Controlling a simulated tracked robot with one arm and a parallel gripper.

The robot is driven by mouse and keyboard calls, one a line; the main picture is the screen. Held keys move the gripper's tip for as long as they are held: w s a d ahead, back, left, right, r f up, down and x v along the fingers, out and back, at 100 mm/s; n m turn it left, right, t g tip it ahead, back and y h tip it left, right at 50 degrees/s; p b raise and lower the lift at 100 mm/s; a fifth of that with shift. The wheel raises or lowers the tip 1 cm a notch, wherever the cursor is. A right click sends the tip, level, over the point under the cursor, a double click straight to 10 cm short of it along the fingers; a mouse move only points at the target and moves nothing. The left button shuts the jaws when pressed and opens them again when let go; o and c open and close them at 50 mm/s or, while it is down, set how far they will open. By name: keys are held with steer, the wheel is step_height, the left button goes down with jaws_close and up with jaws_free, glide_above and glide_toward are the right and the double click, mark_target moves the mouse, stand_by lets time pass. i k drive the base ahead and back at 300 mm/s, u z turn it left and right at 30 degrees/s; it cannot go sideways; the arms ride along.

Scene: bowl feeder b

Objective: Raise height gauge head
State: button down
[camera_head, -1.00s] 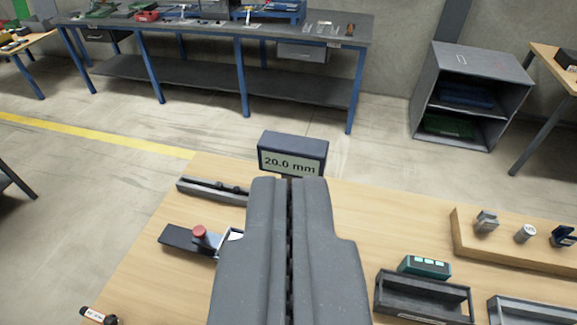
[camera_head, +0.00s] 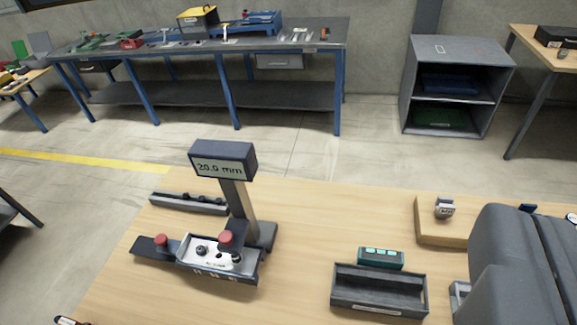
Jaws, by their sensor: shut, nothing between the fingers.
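The height gauge stands on the wooden table at the centre left. Its dark display head (camera_head: 223,162) reads 20.0 mm and sits on top of a metal column (camera_head: 239,210). At its foot is a pale plate (camera_head: 211,251) with knobs, a red knob (camera_head: 226,238) near the column and another red knob (camera_head: 161,240) on a dark plate to the left. My gripper (camera_head: 510,210) is at the right edge, partly cut off by the frame. Its fingers are together and empty, well to the right of the gauge.
A dark open tray (camera_head: 378,299) with a teal device (camera_head: 381,258) behind it lies between gauge and gripper. A wooden block (camera_head: 432,230) carries a small metal part (camera_head: 444,207). A dark rail (camera_head: 188,203) lies behind the gauge. Bare tabletop (camera_head: 325,215) shows right of the column.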

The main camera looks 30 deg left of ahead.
mark_target(232, 240)
steer(key=z, duration=0.6)
steer(key=k, duration=1.3)
steer(key=u, duration=1.05)
steer(key=i, duration=1.05)
steer(key=z, duration=0.05)
